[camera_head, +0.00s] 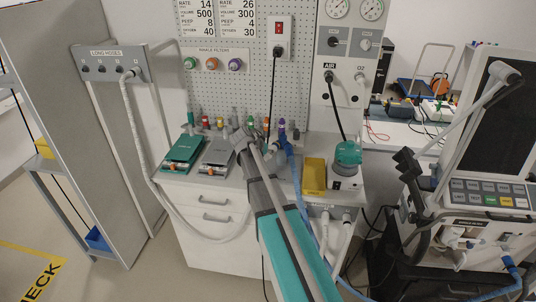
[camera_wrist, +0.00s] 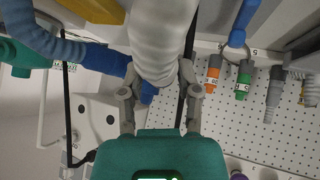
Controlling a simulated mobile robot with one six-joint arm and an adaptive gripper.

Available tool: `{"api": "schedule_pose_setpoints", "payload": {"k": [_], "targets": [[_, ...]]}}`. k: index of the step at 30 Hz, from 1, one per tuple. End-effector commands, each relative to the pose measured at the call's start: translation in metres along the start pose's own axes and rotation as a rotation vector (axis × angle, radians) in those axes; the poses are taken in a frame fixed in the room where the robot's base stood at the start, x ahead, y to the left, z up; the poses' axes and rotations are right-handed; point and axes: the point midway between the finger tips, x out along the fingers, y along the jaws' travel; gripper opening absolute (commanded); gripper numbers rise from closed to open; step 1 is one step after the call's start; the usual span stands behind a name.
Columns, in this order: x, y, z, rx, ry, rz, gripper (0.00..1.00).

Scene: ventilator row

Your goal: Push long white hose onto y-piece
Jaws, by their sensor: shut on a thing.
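My gripper (camera_head: 242,139) is over the worktop in the head view. In the wrist view my gripper (camera_wrist: 158,84) is shut around a white corrugated hose (camera_wrist: 160,35), one finger on each side. The long white hose (camera_head: 140,140) hangs from the LONG HOSES rack and loops past the cabinet front, then goes behind my arm. I cannot trace it to the held part. A blue hose (camera_wrist: 50,42) with a blue cuff runs behind the held hose; it also shows right of my gripper in the head view (camera_head: 294,170). The y-piece is not clearly visible, and I cannot tell whether the hose touches it.
Teal (camera_head: 184,153) and grey (camera_head: 218,153) test lungs lie left of my gripper. A yellow box (camera_head: 314,176) and a teal-topped humidifier (camera_head: 346,158) stand right. Coloured connectors (camera_wrist: 244,79) hang near the pegboard. The ventilator (camera_head: 485,190) stands far right. Floor is clear at lower left.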

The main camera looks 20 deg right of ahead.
Motion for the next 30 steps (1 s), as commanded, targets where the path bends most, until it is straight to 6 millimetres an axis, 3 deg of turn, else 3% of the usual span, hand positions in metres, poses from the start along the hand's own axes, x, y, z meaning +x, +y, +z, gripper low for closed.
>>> {"api": "schedule_pose_setpoints", "payload": {"k": [30], "targets": [[0.0094,0.0005,-0.0100,0.000,0.000,0.000,0.00]]}}
